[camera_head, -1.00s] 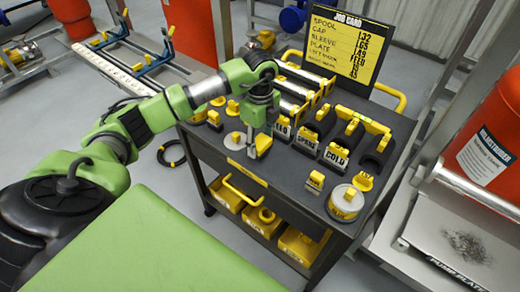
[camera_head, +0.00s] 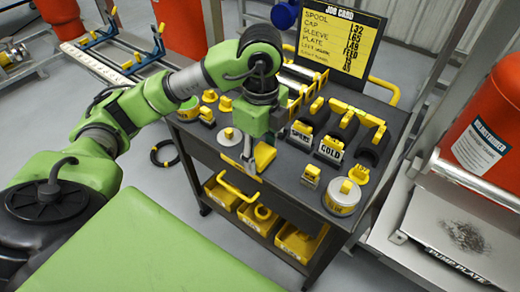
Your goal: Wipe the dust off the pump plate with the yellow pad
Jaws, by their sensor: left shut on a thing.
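The pump plate (camera_head: 410,225) is a pale grey plate at the lower right, lettered "PUMP PLATE" on its front edge. A dark patch of dust (camera_head: 467,237) lies on it. My left gripper (camera_head: 249,160) is over the front part of the dark trolley top, far to the left of the plate. It is shut on the yellow pad (camera_head: 265,156), which shows at the right of the fingers. The fingers partly hide the pad's left side. My right gripper is not in view.
The trolley (camera_head: 235,157) carries labelled holders, a round tin (camera_head: 343,197) and the job card board (camera_head: 340,42). Yellow bins (camera_head: 300,242) sit on its lower shelf. An orange tank (camera_head: 485,135) and a grey pipe (camera_head: 470,180) stand behind the plate. A green surface (camera_head: 150,250) fills the lower left.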

